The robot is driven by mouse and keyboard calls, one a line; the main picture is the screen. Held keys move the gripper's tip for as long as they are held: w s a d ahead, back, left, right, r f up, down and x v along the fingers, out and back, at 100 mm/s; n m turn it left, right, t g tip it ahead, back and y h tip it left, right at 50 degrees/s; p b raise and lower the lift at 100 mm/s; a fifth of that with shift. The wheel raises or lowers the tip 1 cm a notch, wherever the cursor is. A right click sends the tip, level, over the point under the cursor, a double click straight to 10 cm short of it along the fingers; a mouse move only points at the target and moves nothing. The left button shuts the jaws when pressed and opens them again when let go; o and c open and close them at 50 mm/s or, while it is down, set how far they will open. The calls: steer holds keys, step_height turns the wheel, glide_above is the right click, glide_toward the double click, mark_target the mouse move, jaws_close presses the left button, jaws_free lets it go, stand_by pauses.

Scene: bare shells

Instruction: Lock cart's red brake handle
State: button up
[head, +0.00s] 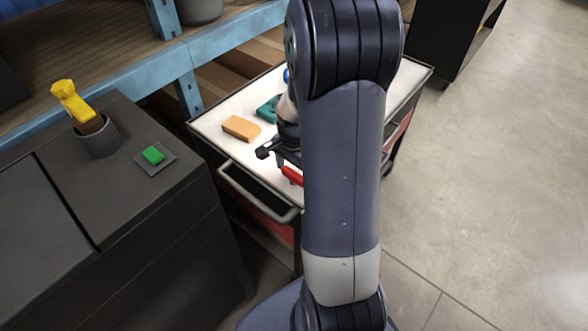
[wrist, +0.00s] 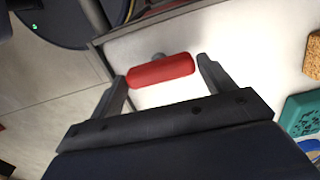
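The cart (head: 215,122) has a white top with a dark rim and stands behind my arm. Its red brake handle (head: 292,175) shows at the near edge of the top, partly hidden by my arm. In the wrist view the red handle (wrist: 161,70) is a short rounded bar on a grey pivot, lying over the white top near the cart's edge. My gripper (wrist: 160,80) is open, with one finger near each end of the handle. The handle lies between or just beyond the fingertips; I cannot tell whether they touch it. In the head view my gripper (head: 270,152) is mostly hidden by my arm.
An orange block (head: 241,128) and a teal block (head: 268,109) lie on the cart top. A dark cabinet (head: 120,190) at left holds a cup (head: 97,136) with a yellow-handled tool and a green button (head: 153,155). The floor at right (head: 500,170) is clear.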

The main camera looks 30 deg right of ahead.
mark_target(294, 173)
steer(key=o, duration=0.3)
steer(key=shift+o, duration=0.2)
step_height(294, 173, up, 11)
steer(key=p, duration=0.1)
steer(key=shift+f, duration=0.2)
step_height(294, 173, down, 11)
steer(key=shift+r+b, duration=0.1)
steer(key=shift+b, duration=0.4)
steer(key=shift+n, duration=0.3)
steer(key=shift+r, duration=0.1)
